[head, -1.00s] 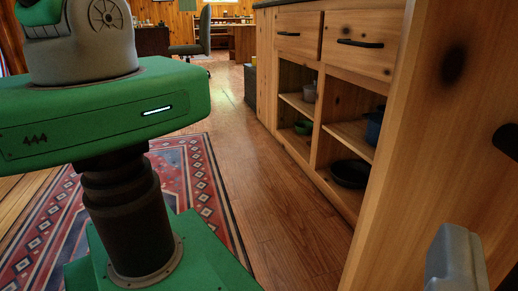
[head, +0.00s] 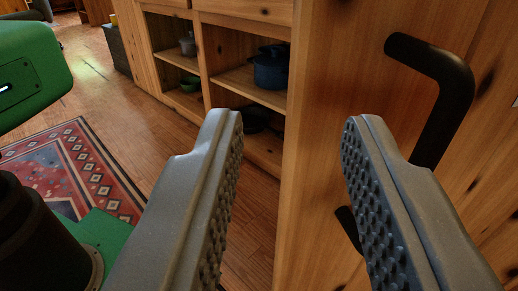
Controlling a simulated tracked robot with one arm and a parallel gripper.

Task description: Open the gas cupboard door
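A wooden panel (head: 325,70) fills the right of the head view, and I take it to be the gas cupboard door. A black bar handle (head: 455,90) is fixed on it at the upper right, partly hidden by my right finger. My gripper (head: 290,135) is open, with both grey ridged fingers in view and nothing between them. The panel's left vertical edge shows between the fingers. The handle is to the right of the right finger, outside the gap. A small black piece (head: 350,228) shows low behind that finger, perhaps the handle's lower end.
A patterned red rug (head: 75,165) lies on the wood floor at left. My green body parts are at the left.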

